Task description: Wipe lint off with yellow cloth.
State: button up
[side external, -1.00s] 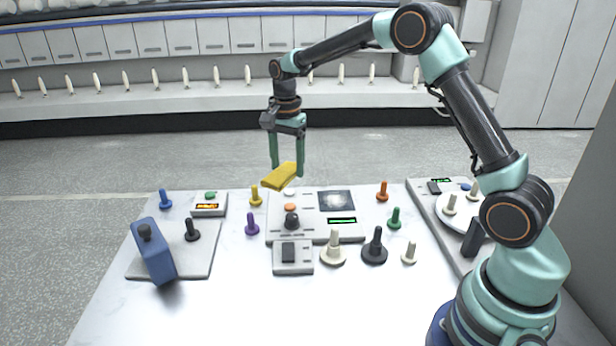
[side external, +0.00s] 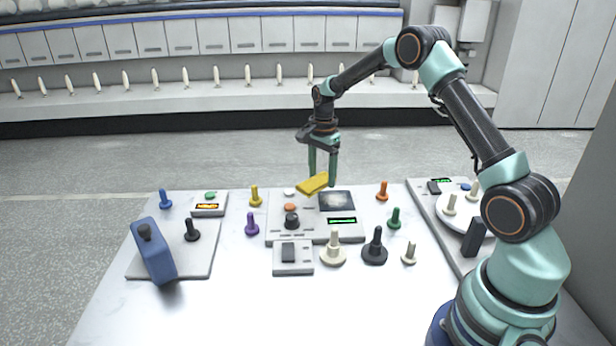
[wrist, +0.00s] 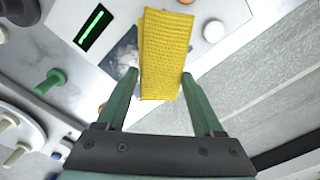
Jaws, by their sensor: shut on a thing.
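The yellow cloth (side external: 313,184) is a folded pad held between the green fingers of my gripper (side external: 322,178), just above the back of the control panel (side external: 268,225). In the wrist view the cloth (wrist: 165,55) stretches out ahead of my gripper (wrist: 158,85), which is shut on it. The dark square window (side external: 337,201) on the panel carries a pale, whitish patch of lint. The cloth is up and to the left of this window in the side view. In the wrist view the window (wrist: 124,57) is partly hidden by the cloth and a finger.
The panel also has an orange button (side external: 290,207), a black knob (side external: 292,221) and a green display (side external: 342,221). An orange peg (side external: 383,190) and a green peg (side external: 395,218) stand to its right. The front of the white table (side external: 250,310) is clear.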

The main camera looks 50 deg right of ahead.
aim_at(321, 197)
jog(key=shift+f, duration=1.6)
jog(key=shift+s+d+f, duration=0.35)
jog(key=shift+f, duration=0.25)
jog(key=shift+c, duration=0.5)
jog(key=shift+s+d, duration=2.1)
jog(key=shift+s, duration=0.05)
jog(key=shift+w+a, duration=2.55)
jog(key=shift+s+d, duration=2.7)
jog(key=shift+d, duration=0.1)
jog(key=shift+w+a, duration=2.7)
jog(key=shift+a, duration=0.05)
jog(key=shift+d+r, duration=0.1)
jog(key=shift+r, duration=3.95)
